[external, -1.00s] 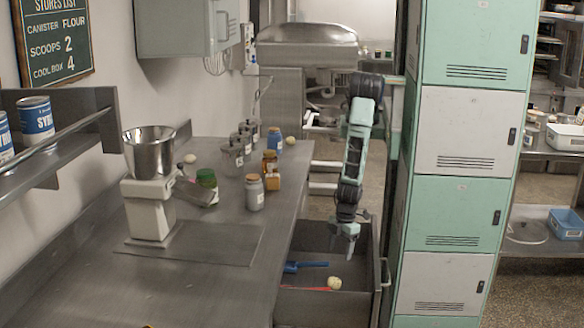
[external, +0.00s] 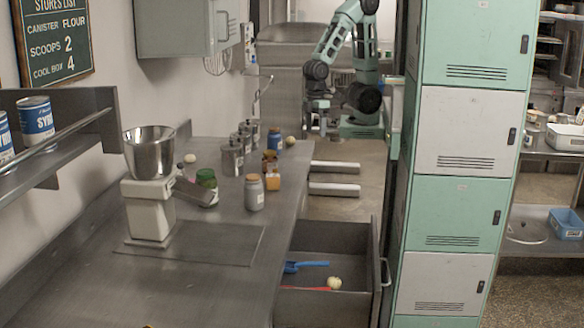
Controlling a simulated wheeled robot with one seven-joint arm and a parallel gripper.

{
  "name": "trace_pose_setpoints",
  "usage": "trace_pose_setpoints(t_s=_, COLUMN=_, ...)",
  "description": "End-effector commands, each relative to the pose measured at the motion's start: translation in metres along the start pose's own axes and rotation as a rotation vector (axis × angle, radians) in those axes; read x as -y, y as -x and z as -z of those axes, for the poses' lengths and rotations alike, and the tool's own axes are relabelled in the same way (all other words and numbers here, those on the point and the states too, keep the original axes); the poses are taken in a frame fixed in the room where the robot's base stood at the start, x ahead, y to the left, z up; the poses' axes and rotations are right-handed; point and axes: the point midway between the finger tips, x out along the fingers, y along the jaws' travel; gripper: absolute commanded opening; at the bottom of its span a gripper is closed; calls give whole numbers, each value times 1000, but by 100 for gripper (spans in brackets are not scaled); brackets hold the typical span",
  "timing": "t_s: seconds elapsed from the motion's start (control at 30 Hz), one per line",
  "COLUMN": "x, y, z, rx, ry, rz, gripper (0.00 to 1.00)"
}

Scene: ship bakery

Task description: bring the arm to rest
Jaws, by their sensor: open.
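My gripper (external: 322,127) hangs pointing down at the back of the aisle, beyond the far end of the steel counter. My arm is folded, with its elbow raised high. The gripper is open and I see nothing in it. It is well apart from the open drawer (external: 374,262), which stands out from the counter's right side. In the drawer lie a blue scoop (external: 304,266), a red item (external: 308,288) and a pale round ball (external: 334,283).
The steel counter (external: 120,285) carries a white scale (external: 150,208) with a metal bowl (external: 150,155), several canisters (external: 232,158) and jars (external: 254,193). Green and white lockers (external: 465,130) stand to the right of the drawer.

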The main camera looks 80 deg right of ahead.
Motion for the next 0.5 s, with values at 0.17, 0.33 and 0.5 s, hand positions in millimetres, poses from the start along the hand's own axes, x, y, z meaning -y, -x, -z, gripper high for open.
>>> trace_pose_setpoints(t_s=0.17, x=-15, y=10, z=-20, rx=2, ry=-4, rz=-31, gripper=69)
trace_pose_setpoints(t_s=0.33, x=-16, y=11, z=-22, rx=4, ry=-2, rz=-34, gripper=69)
trace_pose_setpoints(t_s=0.5, x=-16, y=10, z=-22, rx=4, ry=-3, rz=-33, gripper=69)
